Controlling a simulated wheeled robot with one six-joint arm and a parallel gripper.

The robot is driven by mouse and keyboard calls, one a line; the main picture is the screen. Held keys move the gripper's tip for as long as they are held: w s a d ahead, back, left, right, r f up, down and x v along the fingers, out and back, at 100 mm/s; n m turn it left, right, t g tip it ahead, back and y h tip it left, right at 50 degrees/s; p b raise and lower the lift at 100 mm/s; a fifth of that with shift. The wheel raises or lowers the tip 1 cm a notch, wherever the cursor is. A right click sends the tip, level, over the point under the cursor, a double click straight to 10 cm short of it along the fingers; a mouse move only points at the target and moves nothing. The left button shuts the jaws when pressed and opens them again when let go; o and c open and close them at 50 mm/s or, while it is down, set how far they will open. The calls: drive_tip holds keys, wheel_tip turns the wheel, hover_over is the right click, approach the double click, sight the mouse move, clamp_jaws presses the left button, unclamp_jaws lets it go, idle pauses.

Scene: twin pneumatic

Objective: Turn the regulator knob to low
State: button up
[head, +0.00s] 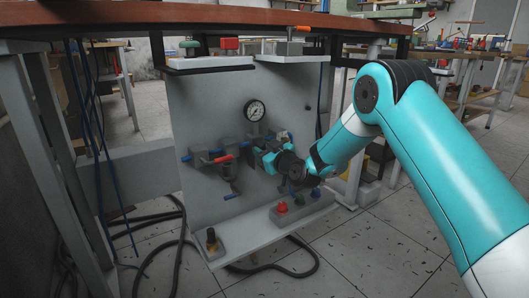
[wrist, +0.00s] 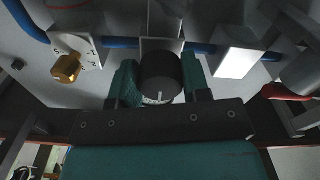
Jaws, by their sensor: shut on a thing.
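In the wrist view the black round regulator knob (wrist: 160,72) sits between the two teal fingers of my gripper (wrist: 160,84). The gripper is shut on it, with one finger at each side. A small white mark and part of a pale scale show at the knob's lower edge; the setting cannot be read. In the head view my gripper (head: 263,157) is at the grey panel (head: 205,105), just below a round pressure gauge (head: 255,110). The knob is hidden there behind the gripper.
A red-handled valve (head: 222,159) is left of my gripper. A ledge below carries a red button (head: 282,208) and a brass fitting (head: 211,238). In the wrist view a brass knob (wrist: 67,68) is at left. A wooden tabletop (head: 200,22) overhangs the panel.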

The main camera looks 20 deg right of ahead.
drive_tip(key=shift+f, duration=0.1)
drive_tip(key=o, duration=0.9)
drive_tip(key=b+v, duration=0.5)
drive_tip(key=v, duration=1.2)
drive_tip(key=shift+s, duration=0.2)
